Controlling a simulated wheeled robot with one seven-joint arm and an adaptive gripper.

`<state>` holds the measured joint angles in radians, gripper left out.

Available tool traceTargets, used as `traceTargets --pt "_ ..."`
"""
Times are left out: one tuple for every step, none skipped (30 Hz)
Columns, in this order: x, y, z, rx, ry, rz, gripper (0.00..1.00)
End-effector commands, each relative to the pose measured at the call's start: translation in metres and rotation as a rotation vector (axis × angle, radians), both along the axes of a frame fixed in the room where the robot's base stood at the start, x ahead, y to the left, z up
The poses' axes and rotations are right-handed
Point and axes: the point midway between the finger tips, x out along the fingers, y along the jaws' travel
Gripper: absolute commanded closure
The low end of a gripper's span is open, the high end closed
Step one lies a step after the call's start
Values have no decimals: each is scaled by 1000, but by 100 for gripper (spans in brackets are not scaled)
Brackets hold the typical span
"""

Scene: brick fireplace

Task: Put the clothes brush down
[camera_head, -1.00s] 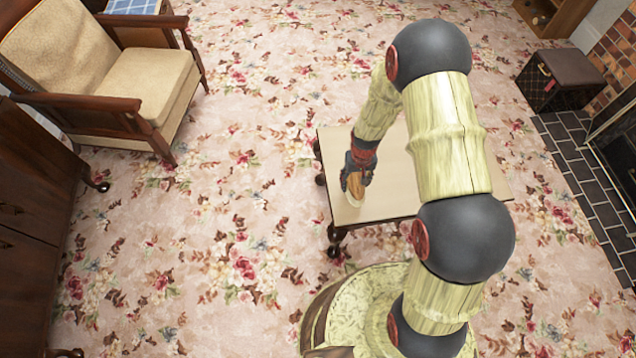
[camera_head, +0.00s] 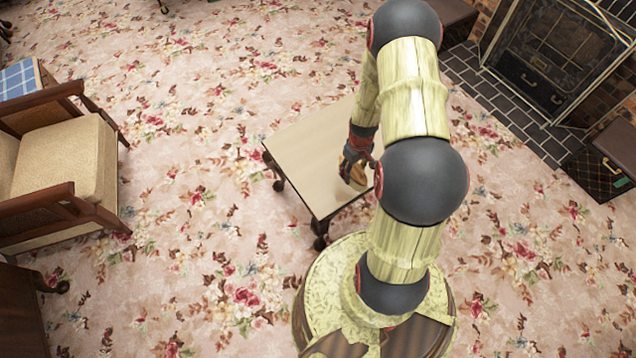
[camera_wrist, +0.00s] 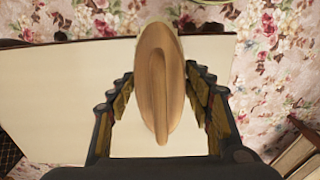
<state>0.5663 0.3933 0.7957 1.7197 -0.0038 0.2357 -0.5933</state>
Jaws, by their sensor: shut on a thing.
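The clothes brush (camera_wrist: 159,80) is an oval wooden piece with a raised handle ridge. In the wrist view it lies between the two fingers of my gripper (camera_wrist: 160,118), with the pale tabletop behind it. In the head view my gripper (camera_head: 355,167) is over the front right part of the small table (camera_head: 308,150), with the brush (camera_head: 358,174) at its tips. My gripper is shut on the brush. I cannot tell whether the brush touches the tabletop. My arm hides the table's right part.
The rest of the visible tabletop is bare. A wooden armchair (camera_head: 62,165) stands at the left. A fireplace (camera_head: 550,60) with a dark tiled hearth (camera_head: 500,105) and a dark box (camera_head: 605,165) are at the right. Open floral carpet (camera_head: 190,210) lies between.

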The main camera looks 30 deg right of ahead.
Motion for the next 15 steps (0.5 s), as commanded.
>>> traceTargets --pt "6 8 -7 0 1 7 73" --pt "10 13 -10 1 1 8 73" --pt "17 19 -15 0 1 8 73" --pt "22 24 -18 0 0 8 73" --pt "27 29 -21 0 0 8 73" --pt "33 36 -25 0 0 8 73" --pt "37 41 -28 0 0 8 73" --pt "41 46 -31 0 1 8 73" --pt "48 52 -35 0 0 8 73" --pt "53 57 -38 0 0 7 73" --pt "57 62 -41 0 0 7 73" --pt "60 66 -50 1 2 6 73" --pt "63 69 -56 1 2 5 73" --pt "66 73 -61 1 1 5 73" --pt "70 76 -67 1 1 5 73"
